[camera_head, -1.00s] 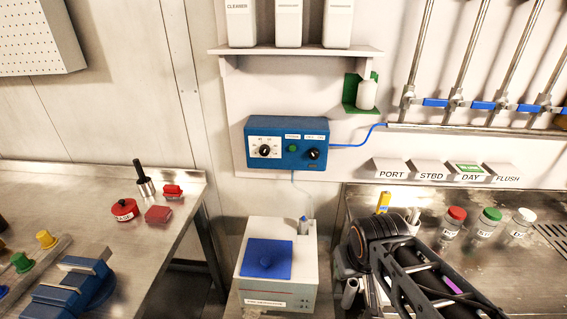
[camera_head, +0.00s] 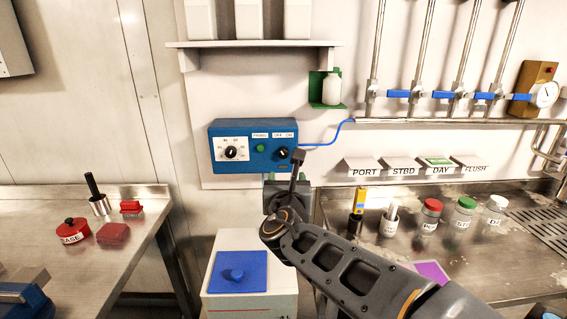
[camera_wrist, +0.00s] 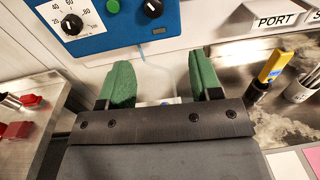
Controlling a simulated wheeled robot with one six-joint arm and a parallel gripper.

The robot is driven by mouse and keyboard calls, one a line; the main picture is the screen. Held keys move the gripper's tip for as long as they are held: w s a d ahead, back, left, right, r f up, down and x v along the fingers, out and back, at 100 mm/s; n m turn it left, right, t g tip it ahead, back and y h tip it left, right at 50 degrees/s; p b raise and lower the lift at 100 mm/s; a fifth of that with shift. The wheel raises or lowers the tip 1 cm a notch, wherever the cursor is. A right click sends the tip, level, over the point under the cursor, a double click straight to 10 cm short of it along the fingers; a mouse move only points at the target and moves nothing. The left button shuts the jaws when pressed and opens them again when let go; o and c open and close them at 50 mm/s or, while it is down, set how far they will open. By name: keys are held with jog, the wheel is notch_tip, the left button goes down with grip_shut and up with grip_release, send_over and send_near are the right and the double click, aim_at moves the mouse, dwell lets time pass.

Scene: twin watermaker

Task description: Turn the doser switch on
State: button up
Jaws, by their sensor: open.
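The blue doser box (camera_head: 225,166) hangs on the wall. It carries a white scale dial (camera_head: 231,153), a green round button (camera_head: 260,148) and a black knob switch (camera_head: 283,153) under an OFF/ON label. The knob's exact setting is too small to read. In the wrist view the knob (camera_wrist: 152,8) is at the top edge, partly cut off, beyond my fingertips. My gripper (camera_wrist: 161,75) is open and empty, its two green fingers apart and below the box. In the head view my gripper (camera_head: 297,165) is just below and right of the knob, apparently not touching it.
A blue hose (camera_head: 330,138) runs right from the box. A white unit with a blue lid (camera_head: 238,272) stands below. Shelf (camera_head: 250,43) and green holder (camera_head: 325,90) are above. Jars (camera_head: 430,212) and a yellow-topped tool (camera_head: 358,200) stand on the right counter.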

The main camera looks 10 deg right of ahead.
aim_at(283, 155)
jog(key=shift+n, duration=0.5)
jog(key=x, duration=0.9)
jog(key=a+x, duration=0.1)
jog(key=x, duration=0.3)
jog(key=shift+w+d+r, duration=0.15)
jog(key=shift+w+r, duration=0.05)
jog(key=shift+w, duration=0.3)
jog(key=shift+c, duration=0.4)
jog(key=c, duration=0.9)
jog(key=shift+o, duration=0.2)
